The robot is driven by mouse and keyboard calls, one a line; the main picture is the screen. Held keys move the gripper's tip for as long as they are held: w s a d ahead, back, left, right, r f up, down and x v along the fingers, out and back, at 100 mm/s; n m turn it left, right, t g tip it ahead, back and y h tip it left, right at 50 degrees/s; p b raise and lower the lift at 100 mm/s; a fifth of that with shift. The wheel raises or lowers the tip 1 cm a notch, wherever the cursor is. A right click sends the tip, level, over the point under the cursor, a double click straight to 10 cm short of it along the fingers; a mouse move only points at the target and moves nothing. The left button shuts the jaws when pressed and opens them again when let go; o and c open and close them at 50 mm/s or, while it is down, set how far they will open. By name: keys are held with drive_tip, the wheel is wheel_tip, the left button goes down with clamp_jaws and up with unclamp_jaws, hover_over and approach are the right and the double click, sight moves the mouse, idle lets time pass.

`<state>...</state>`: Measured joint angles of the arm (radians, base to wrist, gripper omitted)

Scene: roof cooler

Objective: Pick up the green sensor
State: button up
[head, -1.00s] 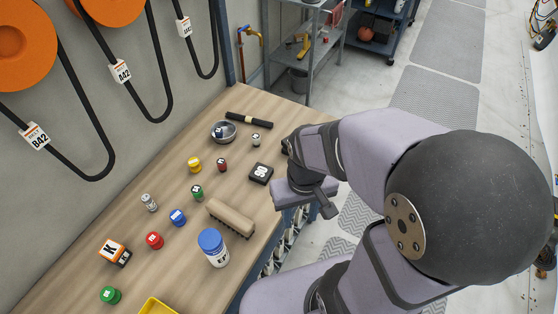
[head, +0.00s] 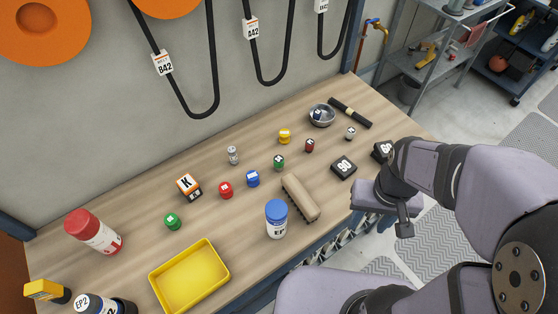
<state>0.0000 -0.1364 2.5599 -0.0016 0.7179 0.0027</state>
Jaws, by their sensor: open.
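Two small green lidded pieces show on the wooden bench in the head view, and I cannot tell which is the green sensor. One green piece (head: 172,221) stands at the left, above the yellow tray. The other green piece (head: 279,162) stands in the middle, below a yellow-topped piece. My gripper (head: 403,222) is at the bench's front right edge, well to the right of both. Its pale body and one dark part show; the rest of its jaws is hidden. I see nothing held in it.
Near the green pieces stand red (head: 226,190), blue (head: 253,179) and yellow (head: 285,136) pieces and an orange-white K cube (head: 188,187). The yellow tray (head: 224,273) is empty.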

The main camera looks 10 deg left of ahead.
idle(0.4)
drive_tip(key=shift+o, duration=0.8)
